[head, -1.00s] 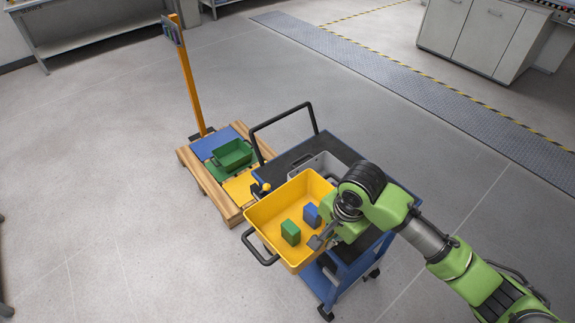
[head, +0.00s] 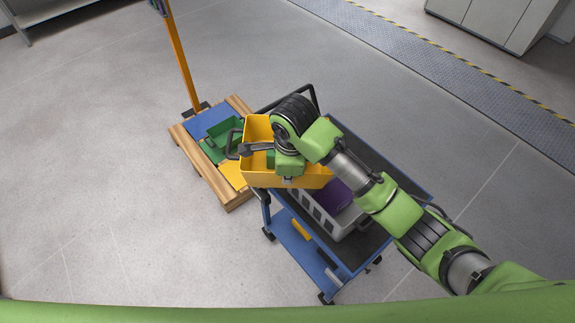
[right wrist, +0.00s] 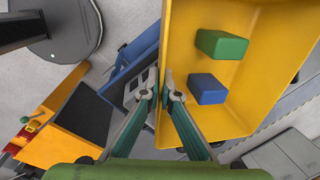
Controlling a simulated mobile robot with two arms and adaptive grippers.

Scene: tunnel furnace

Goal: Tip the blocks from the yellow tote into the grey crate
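The yellow tote (head: 250,128) is held over the left end of the cart, beside the grey crate. My right gripper (right wrist: 158,82) is closed on the tote's side wall, which also shows in the right wrist view (right wrist: 173,40). A green block (right wrist: 221,45) and a blue block (right wrist: 207,89) lie inside the tote. In the head view my right arm covers part of the tote and the blue block. The grey crate (head: 322,225) stands on the cart top with something purple inside. My left gripper is out of view.
The blue cart (head: 312,262) has a dark top and a lower shelf with a small yellow item (head: 302,230). A wooden pallet (head: 205,165) with a green bin (head: 224,138) and an orange post (head: 182,60) stands at left.

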